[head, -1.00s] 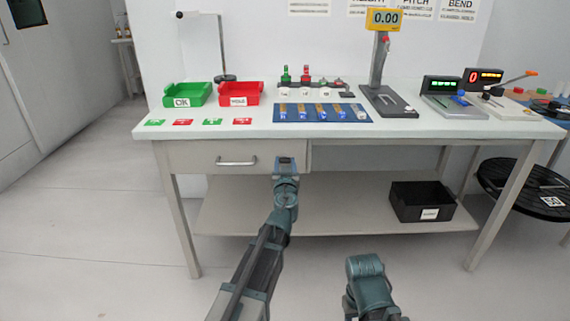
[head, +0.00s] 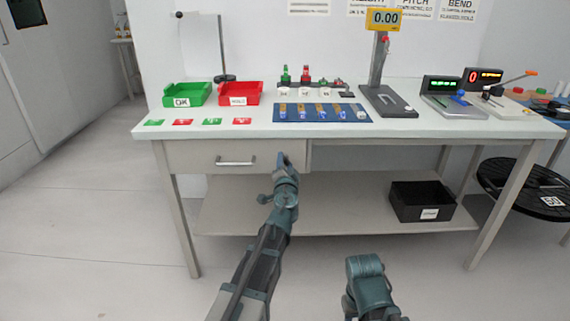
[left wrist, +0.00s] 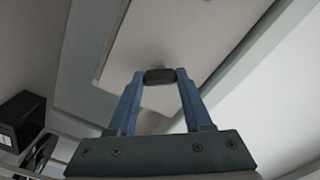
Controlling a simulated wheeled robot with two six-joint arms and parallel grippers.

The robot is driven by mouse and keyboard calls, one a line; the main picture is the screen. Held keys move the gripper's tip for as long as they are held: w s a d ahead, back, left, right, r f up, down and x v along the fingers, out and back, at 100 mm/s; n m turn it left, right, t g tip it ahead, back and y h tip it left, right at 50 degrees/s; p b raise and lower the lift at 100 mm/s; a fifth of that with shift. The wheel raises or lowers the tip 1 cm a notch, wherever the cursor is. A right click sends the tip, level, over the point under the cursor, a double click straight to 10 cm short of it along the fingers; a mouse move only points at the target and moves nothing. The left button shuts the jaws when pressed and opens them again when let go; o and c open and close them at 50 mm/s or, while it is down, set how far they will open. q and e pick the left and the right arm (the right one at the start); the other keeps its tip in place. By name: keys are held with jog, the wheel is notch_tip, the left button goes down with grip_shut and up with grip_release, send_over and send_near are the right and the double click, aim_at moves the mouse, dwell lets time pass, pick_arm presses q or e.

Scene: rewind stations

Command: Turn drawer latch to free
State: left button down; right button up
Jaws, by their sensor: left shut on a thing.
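The grey drawer (head: 190,157) sits shut under the left part of the workbench, with a bar handle (head: 236,162) on its front. My left gripper (head: 281,157) is at the drawer's right end, right of the handle. In the left wrist view its blue fingers (left wrist: 160,78) are shut on a small dark latch knob (left wrist: 159,76). The pale drawer front (left wrist: 185,35) fills the middle of that view and looks tilted. In the head view the gripper hides the latch. A teal part of my right arm shows low in the head view, but its gripper does not.
The white workbench top (head: 420,128) carries a green bin (head: 187,95), a red bin (head: 240,94) and a blue mat (head: 300,119). A black bin (head: 422,202) stands on the lower shelf (head: 345,215). A black stool (head: 525,188) is at the right.

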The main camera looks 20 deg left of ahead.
pick_arm(q)
jog(key=m, duration=0.3)
jog(key=shift+m, duration=2.1)
jog(key=shift+c, duration=1.6)
grip_release()
